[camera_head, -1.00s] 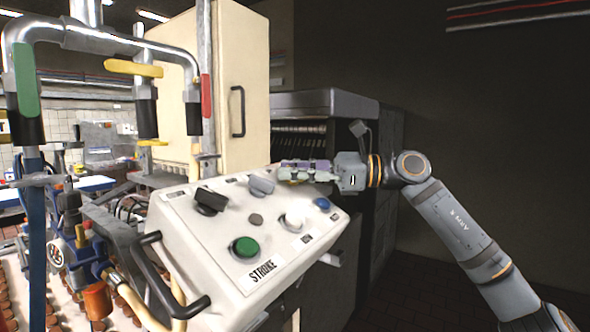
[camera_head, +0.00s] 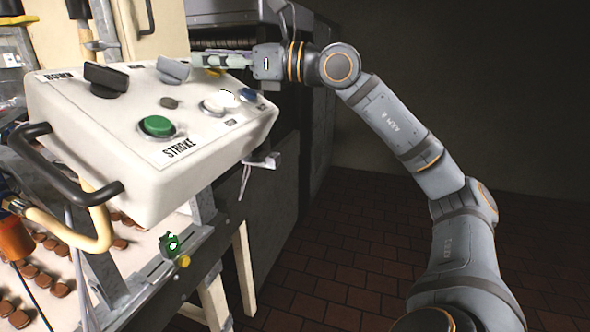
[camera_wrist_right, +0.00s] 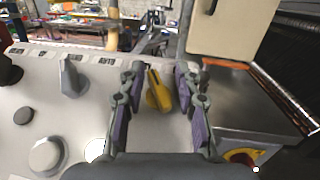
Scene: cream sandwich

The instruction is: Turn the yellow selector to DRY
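The yellow selector (camera_wrist_right: 158,92) stands on the sloped cream control panel (camera_wrist_right: 50,105) in the right wrist view, its bar tilted slightly from upper left to lower right. My right gripper (camera_wrist_right: 160,85) is open, one finger on each side of the selector; I cannot tell whether either finger touches it. In the head view my right gripper (camera_head: 200,60) reaches in from the right over the panel's (camera_head: 90,135) far edge and mostly hides the selector; only a small yellow bit shows beneath the fingers. I cannot read a DRY label. My left gripper is out of view.
A grey selector (camera_head: 173,69) stands left of the gripper, with a black selector (camera_head: 106,80) farther left. Nearer are a green button (camera_head: 157,126), white button (camera_head: 220,102) and blue button (camera_head: 248,95). A black handle (camera_head: 60,165) lines the front. A dark machine (camera_head: 230,12) stands behind.

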